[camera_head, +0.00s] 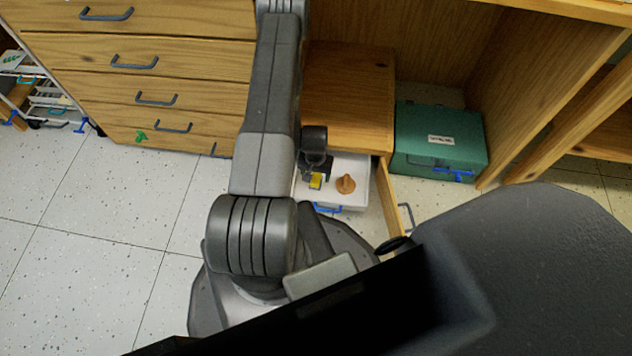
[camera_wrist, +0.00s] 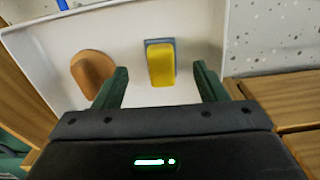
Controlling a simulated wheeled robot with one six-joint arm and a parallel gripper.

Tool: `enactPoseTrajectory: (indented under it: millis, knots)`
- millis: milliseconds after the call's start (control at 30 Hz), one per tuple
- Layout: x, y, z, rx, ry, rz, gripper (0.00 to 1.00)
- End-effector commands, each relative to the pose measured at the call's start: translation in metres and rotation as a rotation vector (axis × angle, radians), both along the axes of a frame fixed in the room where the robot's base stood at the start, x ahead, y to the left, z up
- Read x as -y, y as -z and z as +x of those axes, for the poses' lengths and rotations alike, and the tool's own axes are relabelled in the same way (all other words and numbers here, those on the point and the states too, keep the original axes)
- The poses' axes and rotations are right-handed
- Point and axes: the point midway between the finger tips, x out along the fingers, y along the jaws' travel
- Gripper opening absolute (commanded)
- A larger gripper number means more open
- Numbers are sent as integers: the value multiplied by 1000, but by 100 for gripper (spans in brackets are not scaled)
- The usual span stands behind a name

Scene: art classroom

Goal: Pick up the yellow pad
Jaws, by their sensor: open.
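The yellow pad (camera_wrist: 161,67) lies in a white drawer or tray, with a blue-grey piece along its far and side edges. In the wrist view it sits between and just beyond the two green fingers of my gripper (camera_wrist: 160,88), which are apart and empty. In the head view the yellow pad (camera_head: 316,181) shows small, just below my gripper (camera_head: 314,170), whose fingers are dark and partly hidden by the arm. The gap in depth between fingers and pad is hard to tell.
A brown wooden object (camera_head: 345,184) lies right of the pad in the white tray (camera_head: 356,165); the wrist view shows it left (camera_wrist: 92,72). A green box (camera_head: 440,140) stands to the right. Speckled floor lies left.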

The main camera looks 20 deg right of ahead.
Motion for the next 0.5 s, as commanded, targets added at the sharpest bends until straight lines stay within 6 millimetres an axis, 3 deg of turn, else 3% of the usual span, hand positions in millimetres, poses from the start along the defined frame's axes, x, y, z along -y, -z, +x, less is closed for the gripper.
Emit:
enactPoseTrajectory:
  millis: [500]
  knots:
    - [-3,54,-2,0,1,0,65]
